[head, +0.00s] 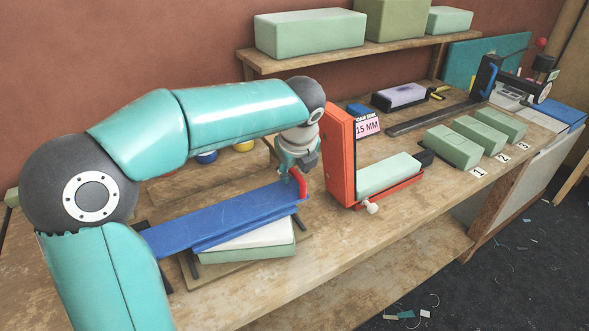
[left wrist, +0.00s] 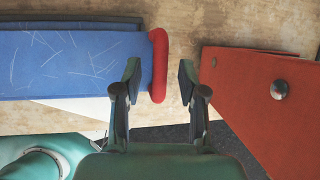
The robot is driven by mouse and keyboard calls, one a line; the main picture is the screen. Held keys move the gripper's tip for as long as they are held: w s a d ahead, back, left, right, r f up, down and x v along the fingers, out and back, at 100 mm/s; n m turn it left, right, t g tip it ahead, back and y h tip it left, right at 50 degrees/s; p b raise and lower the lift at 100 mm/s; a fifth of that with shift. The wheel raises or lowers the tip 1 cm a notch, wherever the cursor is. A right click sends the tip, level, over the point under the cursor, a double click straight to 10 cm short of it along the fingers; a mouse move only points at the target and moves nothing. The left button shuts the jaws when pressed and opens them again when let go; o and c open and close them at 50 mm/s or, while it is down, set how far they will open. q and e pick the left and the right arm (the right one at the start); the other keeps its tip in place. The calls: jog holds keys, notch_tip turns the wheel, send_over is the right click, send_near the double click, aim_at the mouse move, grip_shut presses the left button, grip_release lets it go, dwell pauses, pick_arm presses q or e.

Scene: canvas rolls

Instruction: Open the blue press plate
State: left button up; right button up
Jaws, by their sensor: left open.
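The blue press plate (head: 215,218) lies roughly flat over a white and pale green block (head: 250,244) at the front left of the bench. A red handle (head: 298,183) sits at its right end. In the left wrist view the scratched blue plate (left wrist: 70,65) comes in from the left, and the red handle (left wrist: 158,62) shows between my fingertips. My left gripper (head: 300,166) is open and points down at the handle; it also shows in the left wrist view (left wrist: 159,78). I cannot tell whether the fingers touch the handle. My right gripper is out of view.
An orange-red upright frame (head: 342,155) stands close to the right of my left gripper, with a pale green block (head: 388,174) beside it. A pink "15 MM" sign (head: 367,127) stands behind. Pale green blocks (head: 453,147) sit further right. A shelf (head: 350,56) runs along the wall.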

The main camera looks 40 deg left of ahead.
pick_arm(q)
grip_shut()
jog(key=shift+r, duration=0.15)
